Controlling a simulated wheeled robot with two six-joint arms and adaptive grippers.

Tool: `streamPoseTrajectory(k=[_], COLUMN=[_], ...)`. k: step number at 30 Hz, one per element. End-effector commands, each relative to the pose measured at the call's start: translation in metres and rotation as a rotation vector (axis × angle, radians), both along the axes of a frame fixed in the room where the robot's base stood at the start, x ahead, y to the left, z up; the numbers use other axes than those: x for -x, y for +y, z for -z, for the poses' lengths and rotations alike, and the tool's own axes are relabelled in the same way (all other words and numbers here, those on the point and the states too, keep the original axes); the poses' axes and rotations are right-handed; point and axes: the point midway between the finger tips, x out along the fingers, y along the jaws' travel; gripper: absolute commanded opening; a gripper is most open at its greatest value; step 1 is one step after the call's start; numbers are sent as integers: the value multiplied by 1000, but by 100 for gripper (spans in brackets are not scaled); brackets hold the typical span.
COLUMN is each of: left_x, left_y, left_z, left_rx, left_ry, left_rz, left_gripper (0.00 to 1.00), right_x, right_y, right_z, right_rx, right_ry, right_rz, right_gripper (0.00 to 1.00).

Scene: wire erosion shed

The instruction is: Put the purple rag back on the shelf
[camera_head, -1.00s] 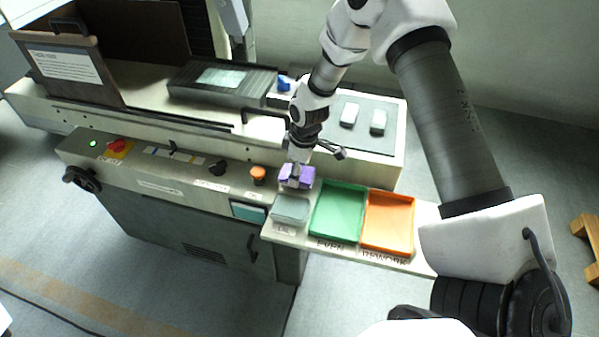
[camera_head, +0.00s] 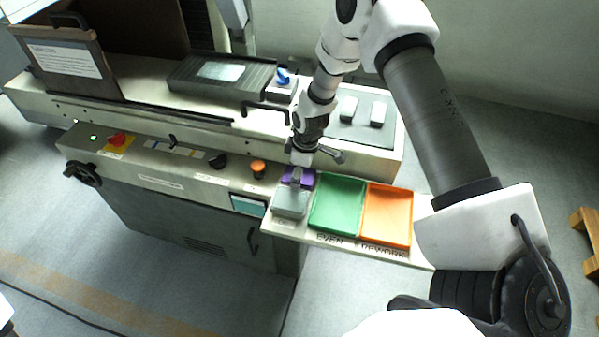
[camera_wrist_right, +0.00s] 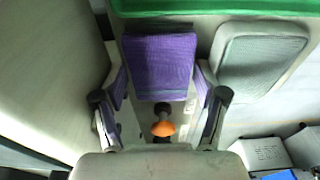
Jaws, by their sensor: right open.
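The purple rag (camera_head: 306,181) lies on the pale ledge (camera_head: 281,229) at the machine's front, just behind a grey pad (camera_head: 291,204). My right gripper (camera_head: 296,181) points down at the rag and partly hides it. In the right wrist view the rag (camera_wrist_right: 160,62) shows as a folded purple block between the two spread fingers of the open gripper (camera_wrist_right: 161,112). Purple patches also show on the finger sides. I cannot tell whether the fingers touch the rag. My left gripper is not in view.
A green tray (camera_head: 338,233) and an orange tray (camera_head: 386,241) sit right of the grey pad. An orange knob (camera_head: 258,166) and a black knob (camera_head: 217,161) stand left of the rag. Two light blocks (camera_head: 347,109) lie on the machine top behind.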

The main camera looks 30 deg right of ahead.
Motion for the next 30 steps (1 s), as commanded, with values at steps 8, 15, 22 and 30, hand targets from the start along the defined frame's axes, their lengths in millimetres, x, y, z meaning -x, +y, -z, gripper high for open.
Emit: streamPoseTrajectory(k=[8,15,22,30], left_x=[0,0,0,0], left_y=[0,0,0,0], left_z=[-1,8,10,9], left_rx=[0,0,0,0], left_ry=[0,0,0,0], left_rz=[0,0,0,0], left_gripper=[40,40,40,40], right_x=[2,8,11,11], right_y=[-3,-8,-9,-9], right_z=[-41,-101,-123,-123], right_rx=[-1,0,-1,0], right_ry=[-4,-5,-1,0], right_rz=[-1,-2,1,0], right_gripper=[72,72,72,72])
